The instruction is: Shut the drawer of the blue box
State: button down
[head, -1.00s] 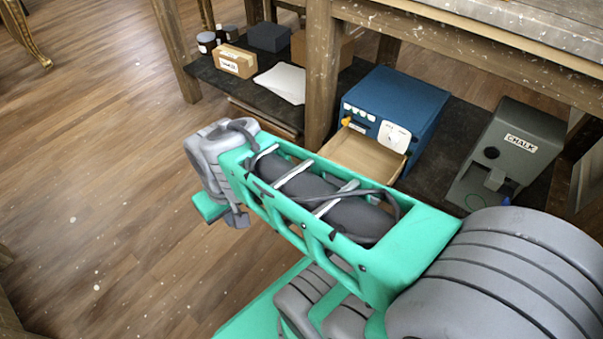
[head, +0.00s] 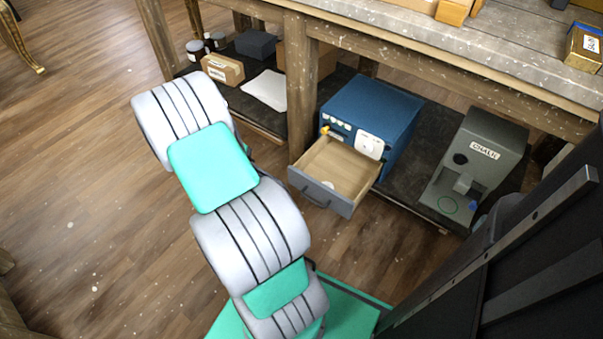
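The blue box (head: 388,106) stands on the dark lower shelf of the workbench, right of centre in the head view. Its wooden drawer (head: 340,165) is pulled well out toward me, with a grey front (head: 318,193) and a dark handle. A small pale round thing lies inside the drawer near its front. My arm stands to the left of the drawer, with a clear gap between them in the picture. My gripper is not visible; only arm links show.
A grey machine labelled chalk (head: 478,150) stands right of the blue box. A cardboard box (head: 222,69), dark jars and white paper (head: 266,90) are on the shelf at left. A wooden post (head: 299,85) stands left of the blue box. Open floor lies at left.

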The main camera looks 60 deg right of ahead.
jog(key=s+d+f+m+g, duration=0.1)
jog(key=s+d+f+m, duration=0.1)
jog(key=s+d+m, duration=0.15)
jog(key=b, duration=0.3)
send_near(311, 186)
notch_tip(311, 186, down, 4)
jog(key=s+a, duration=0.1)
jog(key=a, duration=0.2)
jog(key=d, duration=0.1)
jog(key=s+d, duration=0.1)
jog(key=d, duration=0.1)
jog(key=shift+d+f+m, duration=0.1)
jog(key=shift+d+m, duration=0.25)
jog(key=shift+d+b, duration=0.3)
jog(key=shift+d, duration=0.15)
